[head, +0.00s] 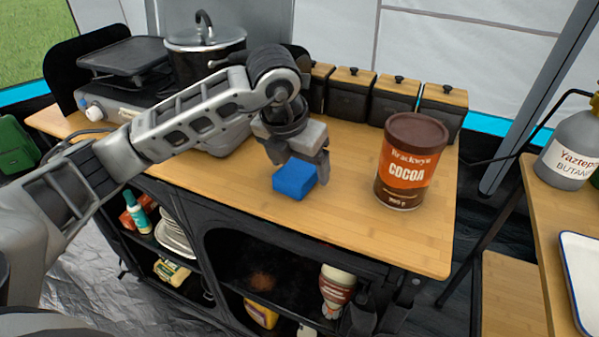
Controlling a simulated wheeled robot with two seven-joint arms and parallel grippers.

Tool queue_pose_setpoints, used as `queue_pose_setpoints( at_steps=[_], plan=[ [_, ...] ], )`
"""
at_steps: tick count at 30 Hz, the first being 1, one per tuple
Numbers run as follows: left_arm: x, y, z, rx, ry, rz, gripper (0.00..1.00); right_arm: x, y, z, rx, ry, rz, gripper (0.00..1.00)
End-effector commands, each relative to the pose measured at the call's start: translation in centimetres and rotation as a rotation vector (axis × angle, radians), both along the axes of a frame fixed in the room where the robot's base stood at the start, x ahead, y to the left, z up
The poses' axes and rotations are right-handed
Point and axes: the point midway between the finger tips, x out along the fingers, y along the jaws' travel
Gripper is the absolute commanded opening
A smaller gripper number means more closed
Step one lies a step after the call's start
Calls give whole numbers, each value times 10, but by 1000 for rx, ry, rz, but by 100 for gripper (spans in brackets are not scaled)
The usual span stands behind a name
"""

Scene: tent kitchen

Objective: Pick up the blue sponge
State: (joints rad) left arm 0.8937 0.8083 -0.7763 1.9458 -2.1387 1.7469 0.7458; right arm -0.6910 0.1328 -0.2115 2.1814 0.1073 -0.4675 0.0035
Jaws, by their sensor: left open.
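The blue sponge (294,180) lies on the wooden tabletop (350,222), near the middle of the table. My left gripper (299,168) reaches in from the left and points down at the sponge. Its jaws are open, with one finger behind the sponge's left side and the other by its right end. I cannot tell whether the fingers touch the sponge. My right gripper is not in view.
A brown cocoa tin (408,165) stands to the right of the sponge. Several dark canisters with wooden lids (396,97) line the back. A stove (120,95) and a pot (204,60) are at the left. The front right tabletop is clear.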

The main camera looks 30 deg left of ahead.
Motion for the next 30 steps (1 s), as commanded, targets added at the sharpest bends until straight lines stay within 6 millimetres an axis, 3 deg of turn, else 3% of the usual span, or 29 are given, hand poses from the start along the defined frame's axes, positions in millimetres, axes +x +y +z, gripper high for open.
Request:
queue_pose_setpoints(
  at_steps=[28, 30],
  plan=[
    [0, 0, -4, 0, 0, 1, 82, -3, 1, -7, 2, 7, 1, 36],
    [0, 0, -4, 0, 0, 1, 62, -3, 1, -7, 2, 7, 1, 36]
  ],
)
